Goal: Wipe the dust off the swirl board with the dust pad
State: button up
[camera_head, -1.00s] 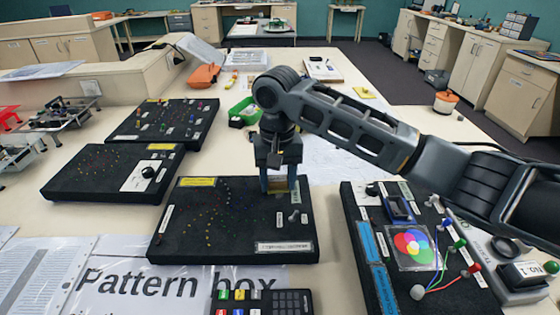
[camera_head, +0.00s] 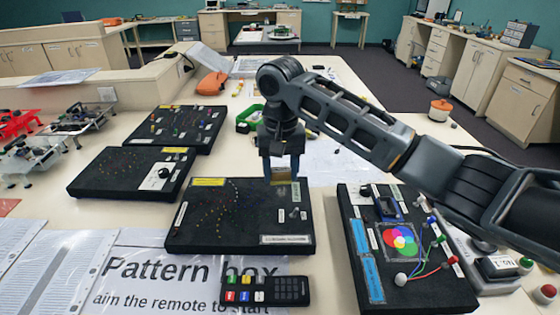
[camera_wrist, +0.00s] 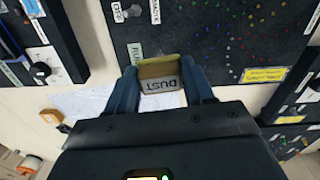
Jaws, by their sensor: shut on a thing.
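The swirl board (camera_head: 240,225) is most likely the black board in the middle of the table, with small coloured dots in curved rows. It also fills the top middle of the wrist view (camera_wrist: 215,50). My gripper (camera_head: 282,168) is shut on the dust pad (camera_head: 283,175), a small block with a tan top. The pad is at the board's far right edge in the head view. I cannot tell whether it touches the surface. I cannot make out dust on the board.
Two more black boards (camera_head: 130,172) stand to the left. A board with a coloured-circle panel (camera_head: 400,240) stands to the right. A remote (camera_head: 265,290) and a Pattern box sheet (camera_head: 150,275) lie in front. A green tray (camera_head: 247,118) stands behind.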

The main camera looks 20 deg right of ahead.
jog(key=shift+r, duration=1.15)
